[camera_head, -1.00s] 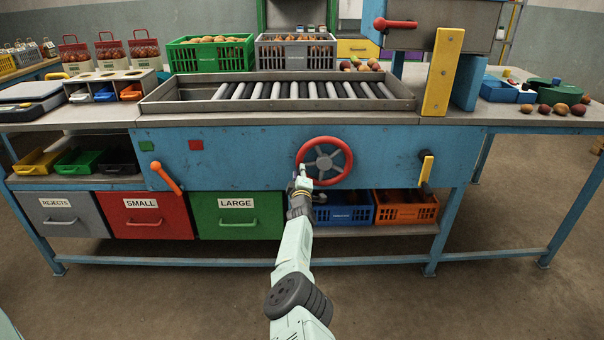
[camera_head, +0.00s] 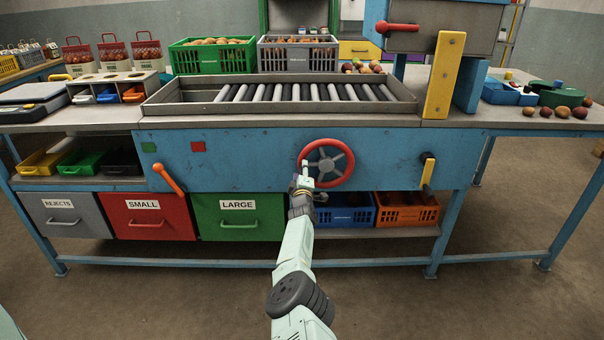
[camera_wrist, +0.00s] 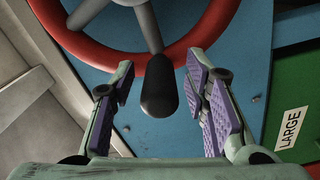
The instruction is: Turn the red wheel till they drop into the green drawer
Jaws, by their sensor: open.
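The red wheel (camera_head: 329,141) with grey spokes is on the blue front panel of the bench. It also shows in the wrist view (camera_wrist: 95,52), with a dark handle knob (camera_wrist: 159,86) on its rim. My gripper (camera_head: 304,174) is at the wheel's lower left. In the wrist view my gripper (camera_wrist: 162,96) is open, its purple-padded fingers on either side of the knob with gaps. The green drawer (camera_head: 238,207), labelled LARGE, is shut below left of the wheel. Several round brown and reddish pieces of produce (camera_head: 362,67) lie behind the roller bed.
The roller bed (camera_head: 290,103) above the wheel shows no produce on it. Red (camera_head: 147,225) and grey (camera_head: 60,222) drawers are left of the green one. A blue crate (camera_head: 345,216) and an orange crate (camera_head: 405,215) stand on the lower shelf. An orange lever (camera_head: 168,180) sticks out left.

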